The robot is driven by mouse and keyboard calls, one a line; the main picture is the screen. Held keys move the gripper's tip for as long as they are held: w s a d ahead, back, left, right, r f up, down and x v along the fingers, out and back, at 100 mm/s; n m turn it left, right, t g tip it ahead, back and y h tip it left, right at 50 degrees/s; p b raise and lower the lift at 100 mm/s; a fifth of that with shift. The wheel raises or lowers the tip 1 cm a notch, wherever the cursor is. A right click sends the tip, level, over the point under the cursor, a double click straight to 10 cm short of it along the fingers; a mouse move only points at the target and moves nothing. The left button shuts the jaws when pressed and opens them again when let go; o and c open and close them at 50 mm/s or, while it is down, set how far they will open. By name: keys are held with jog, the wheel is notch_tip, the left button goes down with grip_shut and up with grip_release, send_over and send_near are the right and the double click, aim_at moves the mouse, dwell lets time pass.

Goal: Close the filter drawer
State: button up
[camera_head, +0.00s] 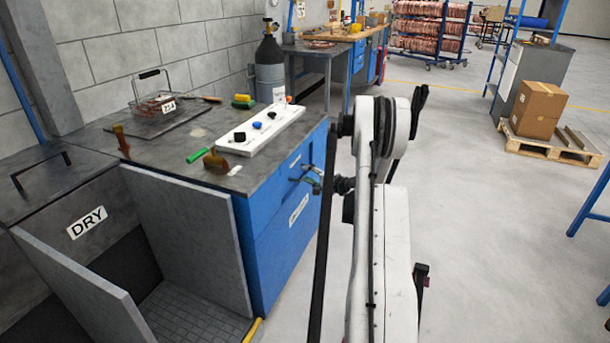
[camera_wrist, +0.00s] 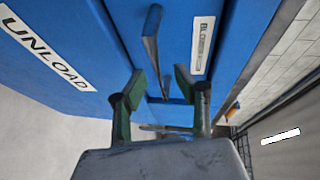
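The filter drawer's blue front (camera_head: 306,157) is on the upper right side of the blue cabinet in the head view, with a white label. In the wrist view, the blue front (camera_wrist: 178,25) carries a partly readable label and a dark bar handle (camera_wrist: 151,45). My gripper (camera_wrist: 158,76) is open, its two green-padded fingers apart, pointing at the front with the handle between and beyond the tips. I cannot tell whether they touch. My gripper (camera_head: 312,180) appears small beside the cabinet front in the head view. How far the drawer stands out is unclear.
Below is a blue front with an UNLOAD label (camera_wrist: 45,48). The dark worktop (camera_head: 180,135) holds a white button panel (camera_head: 262,130), a wire basket (camera_head: 155,104) and a green marker (camera_head: 199,154).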

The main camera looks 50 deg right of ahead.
jog(key=v, duration=1)
dwell(0.3)
